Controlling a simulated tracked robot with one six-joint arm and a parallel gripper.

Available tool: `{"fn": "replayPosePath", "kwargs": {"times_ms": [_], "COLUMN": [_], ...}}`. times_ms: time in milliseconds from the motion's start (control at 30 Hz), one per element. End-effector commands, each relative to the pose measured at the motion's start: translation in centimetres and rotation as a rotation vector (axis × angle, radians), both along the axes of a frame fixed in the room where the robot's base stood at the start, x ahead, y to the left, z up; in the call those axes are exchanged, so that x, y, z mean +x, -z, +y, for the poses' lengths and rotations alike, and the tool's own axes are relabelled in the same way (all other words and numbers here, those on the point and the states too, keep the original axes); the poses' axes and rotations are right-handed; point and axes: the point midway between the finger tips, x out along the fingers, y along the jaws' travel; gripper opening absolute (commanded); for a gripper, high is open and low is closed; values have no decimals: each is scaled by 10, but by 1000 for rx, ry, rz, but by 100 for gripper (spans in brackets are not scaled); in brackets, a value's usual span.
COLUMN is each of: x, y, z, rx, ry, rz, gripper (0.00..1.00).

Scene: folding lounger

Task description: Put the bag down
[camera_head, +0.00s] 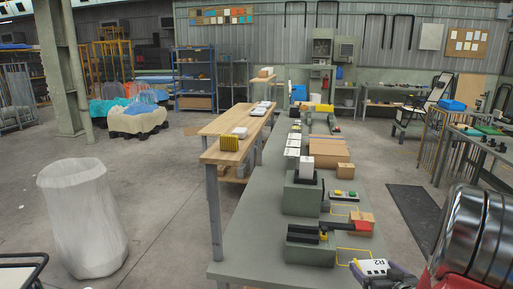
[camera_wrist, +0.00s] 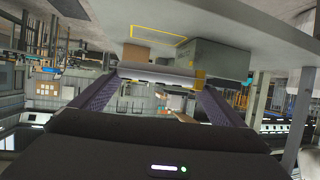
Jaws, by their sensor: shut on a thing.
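My gripper (camera_head: 383,271) is at the lower right of the head view, by the right edge of the long grey-green workbench (camera_head: 246,232). It is shut on a small pale thing marked R2 (camera_head: 371,266), which I take to be the bag. In the wrist view my gripper's two dark purple fingers (camera_wrist: 152,90) reach forward, and the pale bag (camera_wrist: 150,73) spans between their tips as a narrow strip. The fingers hide part of it. I cannot tell whether it touches the bench. A yellow outlined rectangle (camera_head: 357,249) marks the bench top close to the gripper.
Another outline (camera_head: 343,206) and a white-topped block (camera_head: 304,192) are farther back. A white bin (camera_head: 82,217) stands on the open floor.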

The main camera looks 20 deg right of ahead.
Motion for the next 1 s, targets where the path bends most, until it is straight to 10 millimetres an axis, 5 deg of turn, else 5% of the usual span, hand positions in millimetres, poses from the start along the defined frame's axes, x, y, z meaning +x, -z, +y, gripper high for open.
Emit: {"fn": "replayPosePath", "kwargs": {"times_ms": [300, 1000], "x": [38, 100], "y": [-11, -28], "z": [86, 233], "rx": [-1, 0], "ry": [-75, -195], "rz": [-1, -1], "gripper": [71, 71]}}
